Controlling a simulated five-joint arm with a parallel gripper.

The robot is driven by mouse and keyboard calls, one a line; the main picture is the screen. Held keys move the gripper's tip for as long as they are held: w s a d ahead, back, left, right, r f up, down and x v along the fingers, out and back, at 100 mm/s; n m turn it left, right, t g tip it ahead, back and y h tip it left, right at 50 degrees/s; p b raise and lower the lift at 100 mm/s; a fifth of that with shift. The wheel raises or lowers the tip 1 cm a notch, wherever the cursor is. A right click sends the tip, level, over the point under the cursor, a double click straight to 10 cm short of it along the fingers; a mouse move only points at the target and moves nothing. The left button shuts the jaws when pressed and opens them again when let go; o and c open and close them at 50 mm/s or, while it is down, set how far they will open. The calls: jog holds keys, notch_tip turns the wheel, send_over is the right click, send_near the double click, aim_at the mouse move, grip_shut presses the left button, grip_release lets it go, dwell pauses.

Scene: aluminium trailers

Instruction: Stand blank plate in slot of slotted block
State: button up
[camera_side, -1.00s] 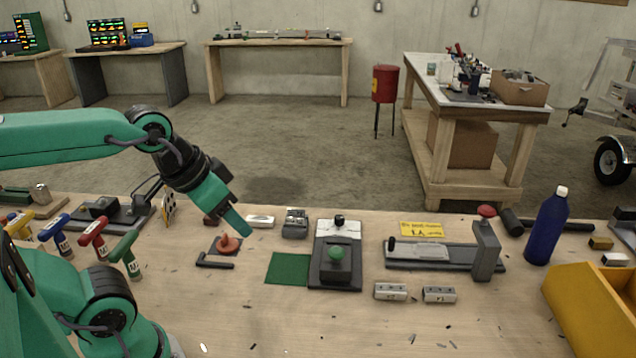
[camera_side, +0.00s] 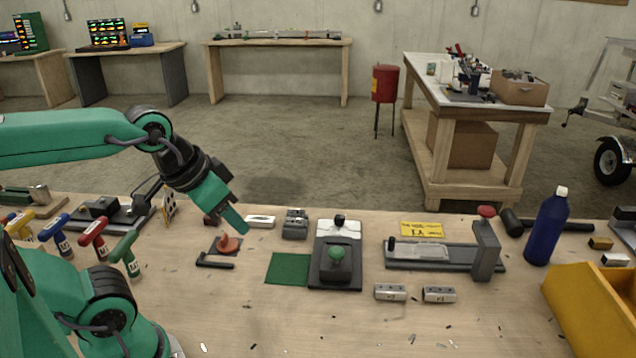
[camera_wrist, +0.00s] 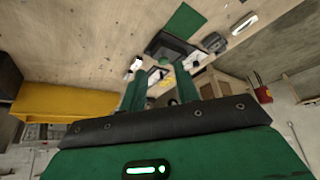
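My gripper (camera_side: 236,222) hangs in the air over the left-middle of the bench, tilted down to the right. In the wrist view its two green fingers (camera_wrist: 160,88) stand apart with nothing held between them. A pale, clear-looking plate (camera_side: 428,252) lies flat on a long grey fixture, right of my gripper; it may be the blank plate. A grey block (camera_side: 295,223) with dark top details sits just right of my gripper and may be the slotted block. I cannot make out its slot. Two small metal blocks (camera_side: 390,292) with markings lie nearer the front.
A black-and-white stand with a green knob (camera_side: 337,254) and a green mat (camera_side: 288,268) are mid-bench. A red-orange knobbed piece (camera_side: 228,243) is below my gripper. A yellow label plate (camera_side: 421,230), blue bottle (camera_side: 547,226) and yellow bin (camera_side: 597,308) are right. The front middle is mostly clear.

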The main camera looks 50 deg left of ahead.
dwell(0.3)
jog(key=w+a+n+g, duration=0.2)
jog(key=w+a+n, duration=0.2)
jog(key=w+n, duration=0.4)
jog(key=w+a+n+g, duration=0.1)
jog(key=w+a+n, duration=0.4)
jog(key=w, duration=0.4)
jog(key=w+a+f+n+g, duration=0.1)
jog(key=w+a+f+n, duration=0.2)
jog(key=a+f+n, duration=0.1)
jog(key=w+a+f+n, duration=0.4)
jog(key=n, duration=0.1)
jog(key=w+a+f+n+g, duration=0.1)
jog(key=w+a+f+n, duration=0.3)
jog(key=f+n, duration=0.1)
jog(key=shift+f+g, duration=0.1)
jog(key=shift+g, duration=0.2)
jog(key=shift+d+f, duration=0.1)
jog(key=shift+f, duration=1.2)
